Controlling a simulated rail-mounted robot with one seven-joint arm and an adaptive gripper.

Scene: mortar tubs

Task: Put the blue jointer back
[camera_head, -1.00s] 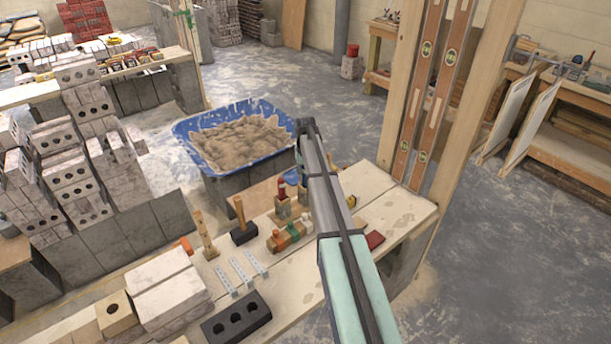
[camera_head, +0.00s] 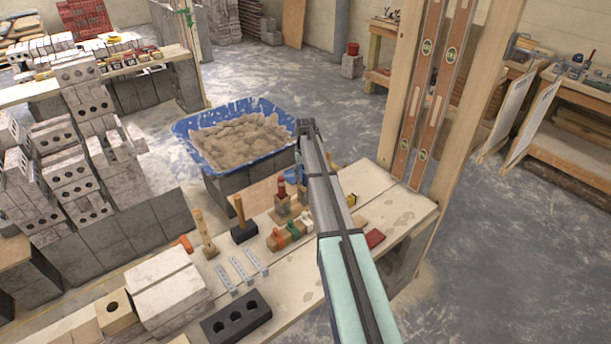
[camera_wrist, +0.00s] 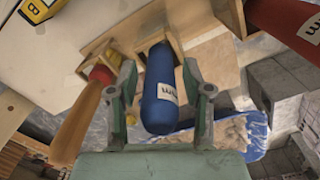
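The blue jointer's handle (camera_wrist: 160,95), with a white label, stands out from a wooden holder (camera_wrist: 155,42) in the wrist view. My gripper (camera_wrist: 158,72) has one finger on each side of the handle. Narrow gaps show between handle and fingers, so it looks open around the handle rather than clamped. The jointer's metal part is hidden, and I cannot tell how deep it sits in the holder. In the head view my arm hides most of this spot, and a small blue patch (camera_head: 291,178) shows beside it.
A red-handled tool (camera_wrist: 290,22) is close on the right in the wrist view, and a wooden handle with a red end (camera_wrist: 82,112) on the left. The bench (camera_head: 405,208) also holds a mallet (camera_head: 242,228) and metal ties (camera_head: 240,268). A blue mortar tub (camera_head: 185,128) stands behind.

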